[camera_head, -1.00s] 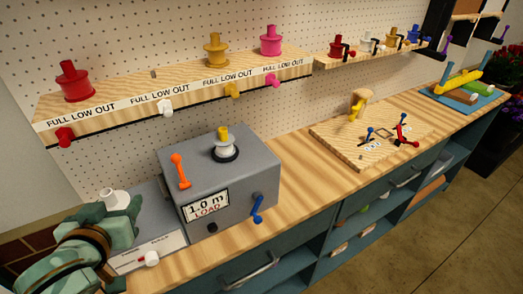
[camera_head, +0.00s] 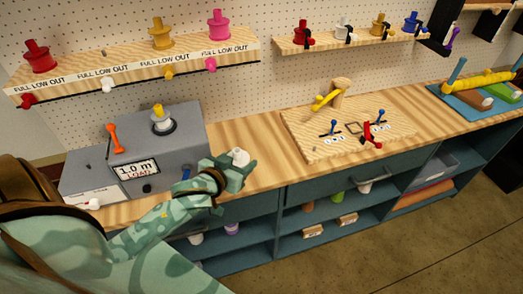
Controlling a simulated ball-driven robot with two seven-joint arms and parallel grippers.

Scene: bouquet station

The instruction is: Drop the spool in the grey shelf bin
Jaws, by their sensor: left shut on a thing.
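My left gripper (camera_head: 230,170), on a camouflage-patterned arm, is shut on a white spool (camera_head: 240,157). It holds the spool above the front edge of the workbench, right of the grey machine. Much of the spool is hidden by the gripper. A grey shelf bin (camera_head: 437,165) sits in the open shelving under the bench at the right, well away from the gripper. My right gripper is not in view.
The grey machine (camera_head: 165,145) with a "1.0 m LOAD" label stands on the bench (camera_head: 255,140). A wooden board with levers (camera_head: 345,125) lies further right. Several coloured spools stand on the wall shelves. The shelves below hold cups and small boxes. Floor in front is clear.

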